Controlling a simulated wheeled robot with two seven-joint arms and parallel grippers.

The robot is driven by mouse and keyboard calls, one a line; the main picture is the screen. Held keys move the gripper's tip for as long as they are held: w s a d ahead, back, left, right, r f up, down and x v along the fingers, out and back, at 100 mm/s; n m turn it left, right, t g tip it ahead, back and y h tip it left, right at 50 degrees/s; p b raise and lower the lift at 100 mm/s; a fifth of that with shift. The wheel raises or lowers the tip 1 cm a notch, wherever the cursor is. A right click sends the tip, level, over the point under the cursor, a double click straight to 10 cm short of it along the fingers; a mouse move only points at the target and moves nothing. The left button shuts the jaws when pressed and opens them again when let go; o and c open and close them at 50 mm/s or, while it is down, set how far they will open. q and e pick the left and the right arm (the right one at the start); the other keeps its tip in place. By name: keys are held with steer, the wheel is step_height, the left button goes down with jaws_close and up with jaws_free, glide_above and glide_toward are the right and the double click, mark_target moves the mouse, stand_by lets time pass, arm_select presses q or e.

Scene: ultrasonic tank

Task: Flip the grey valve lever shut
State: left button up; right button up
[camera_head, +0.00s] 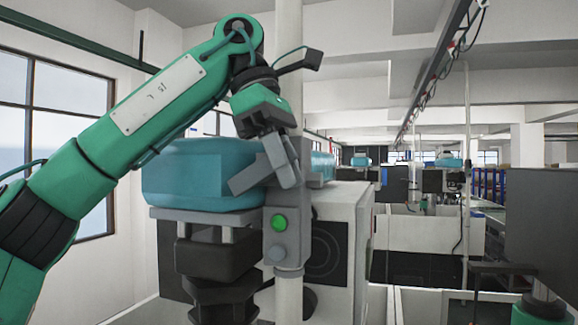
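My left gripper (284,172) comes down from my green arm, in front of the right end of a blue tank-like body (190,180). Its grey fingers point downward. A flat grey bar (252,177) slants down to the left beside the fingers and looks like the valve lever, though its grey blends with the fingers. I cannot tell whether they touch it or how far apart they are. A grey control box (279,240) with a green round button (279,222) sits just below the gripper. I cannot make out my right gripper.
A pale vertical post (289,295) runs behind the control box. A dark stepped support (217,262) stands under the blue body. A white cabinet (345,215) stands behind to the right. Windows line the left wall; more machines stand far back.

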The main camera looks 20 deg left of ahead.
arm_select(q)
steer(key=shift+w+d, duration=0.1)
steer(key=shift+c, duration=0.9)
jaws_close()
steer(key=shift+f+y, duration=0.1)
steer(key=shift+y, duration=0.5)
steer(key=y, duration=0.1)
steer(key=f+y, duration=0.1)
steer(key=y, duration=0.3)
steer(key=shift+f, duration=0.35)
steer(key=shift+a, duration=0.2)
steer(key=shift+f, duration=0.1)
arm_select(e)
steer(key=shift+d, duration=0.15)
